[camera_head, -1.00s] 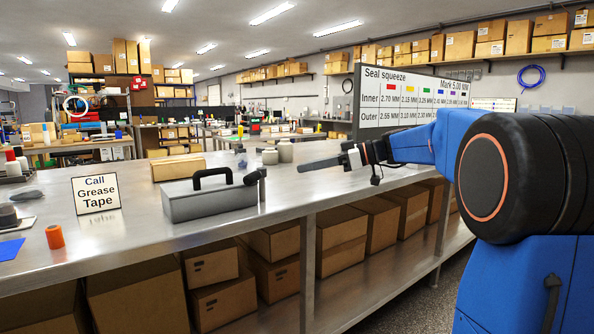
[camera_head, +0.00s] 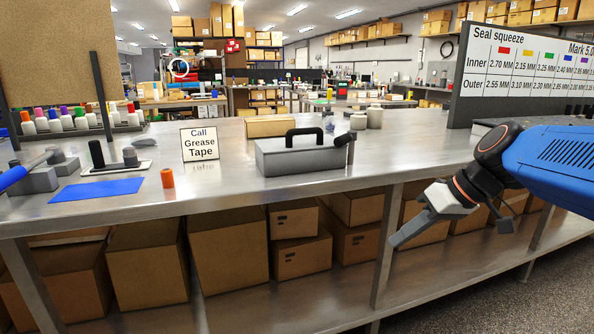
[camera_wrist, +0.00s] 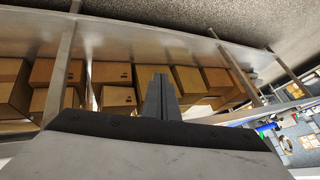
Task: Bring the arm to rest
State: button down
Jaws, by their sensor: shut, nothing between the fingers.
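My gripper (camera_head: 412,229) hangs at the right in the head view, pointing down and left, in front of the bench's front edge and apart from it. Its fingers are shut with nothing between them. In the wrist view the closed fingers (camera_wrist: 161,97) point at the cardboard boxes on the lower shelf. My blue arm reaches in from the right edge of the head view.
The steel bench (camera_head: 330,175) runs across the view. On it are a grey toolbox (camera_head: 300,157), an orange cylinder (camera_head: 167,178), a sign (camera_head: 199,144) and a blue sheet (camera_head: 98,190). Boxes (camera_head: 226,250) fill the shelf below. Open floor (camera_head: 480,290) lies at lower right.

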jog(key=s+d+f+m+h, duration=0.2)
jog(key=s+d+f+h, duration=0.1)
jog(key=s+f, duration=0.3)
jog(key=s+d+f+m+t+h, duration=0.1)
jog(key=s+d+f+m+h, duration=0.2)
jog(key=s+f, duration=0.4)
jog(key=s, duration=0.2)
jog(key=shift+s+d+f, duration=0.25)
jog(key=shift+s, duration=0.15)
dwell(0.8)
